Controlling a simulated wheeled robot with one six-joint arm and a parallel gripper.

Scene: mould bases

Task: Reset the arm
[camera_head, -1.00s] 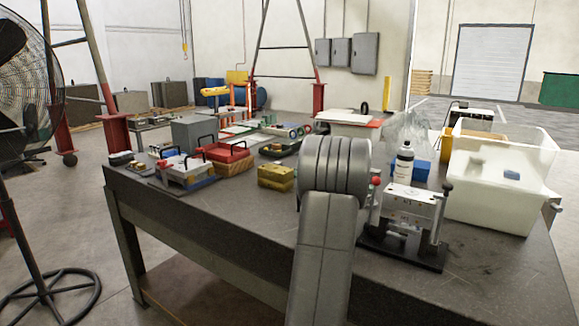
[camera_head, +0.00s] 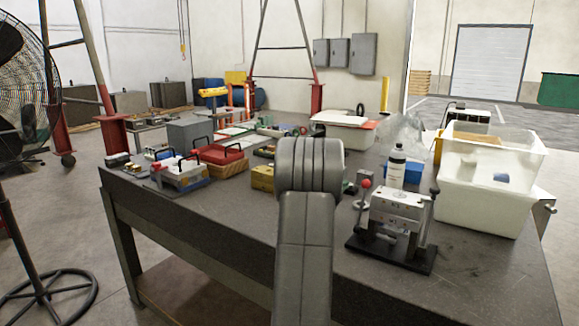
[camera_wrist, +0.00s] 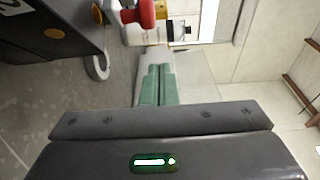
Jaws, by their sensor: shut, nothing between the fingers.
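My arm (camera_head: 308,215) rises in front of the table in the head view and hides my gripper there. In the wrist view my gripper's green fingers (camera_wrist: 157,84) lie side by side, shut with nothing between them. They extend beyond the dark gripper body (camera_wrist: 160,150) with its lit green indicator. No thing is held.
A metal fixture (camera_head: 393,222) with red and dark knobs stands right of my arm, with a white bottle (camera_head: 396,168) behind it. White bins (camera_head: 485,205) stand at the right. Red mould bases (camera_head: 220,155) and a yellow block (camera_head: 262,178) are left.

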